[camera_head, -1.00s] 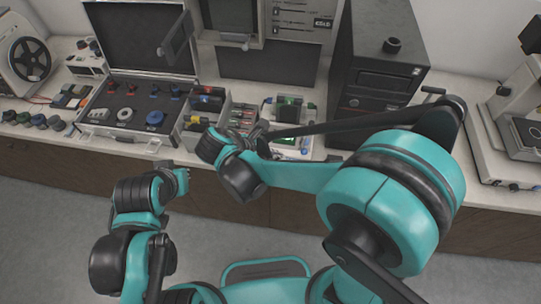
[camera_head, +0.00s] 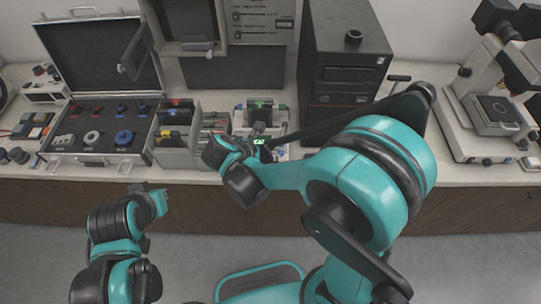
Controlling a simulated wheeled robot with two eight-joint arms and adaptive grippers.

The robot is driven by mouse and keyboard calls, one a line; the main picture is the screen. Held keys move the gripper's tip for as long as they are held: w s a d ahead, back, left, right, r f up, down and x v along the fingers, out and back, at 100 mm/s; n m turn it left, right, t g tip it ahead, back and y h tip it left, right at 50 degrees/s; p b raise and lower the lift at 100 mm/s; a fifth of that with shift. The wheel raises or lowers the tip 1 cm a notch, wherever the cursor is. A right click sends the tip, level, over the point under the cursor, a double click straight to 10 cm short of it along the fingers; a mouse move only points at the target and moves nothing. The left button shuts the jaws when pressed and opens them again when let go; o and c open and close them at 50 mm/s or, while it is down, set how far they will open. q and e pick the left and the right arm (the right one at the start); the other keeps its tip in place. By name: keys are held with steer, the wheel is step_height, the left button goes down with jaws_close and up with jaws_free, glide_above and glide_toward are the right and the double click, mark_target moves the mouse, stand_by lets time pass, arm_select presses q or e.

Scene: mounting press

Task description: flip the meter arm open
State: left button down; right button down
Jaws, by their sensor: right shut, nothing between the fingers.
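A small device with a lit green display (camera_head: 259,141) sits on the bench near the middle, partly covered by my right arm. I cannot make out its meter arm clearly. My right gripper (camera_head: 259,129) is small and dark in this view, shut and empty, close to the device. I cannot tell whether it touches it. My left gripper (camera_head: 150,189) is low in front of the bench, away from the objects, and its fingers are too unclear to tell open from shut.
An open case (camera_head: 98,160) with knobs stands on the left, beside divided bins (camera_head: 173,150). A tall black cabinet (camera_head: 347,50) stands behind my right arm. The floor in front is clear.

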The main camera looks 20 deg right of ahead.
steer(key=d, duration=0.1)
steer(key=s+d, duration=0.1)
steer(key=d, duration=0.1)
steer(key=shift+s+d+n, duration=0.25)
steer(key=shift+s+n, duration=0.05)
steer(key=shift+n, duration=0.1)
steer(key=shift+w+a+b, duration=0.35)
steer(key=shift+w+a, duration=0.05)
steer(key=shift+a, duration=0.25)
steer(key=shift+a, duration=0.1)
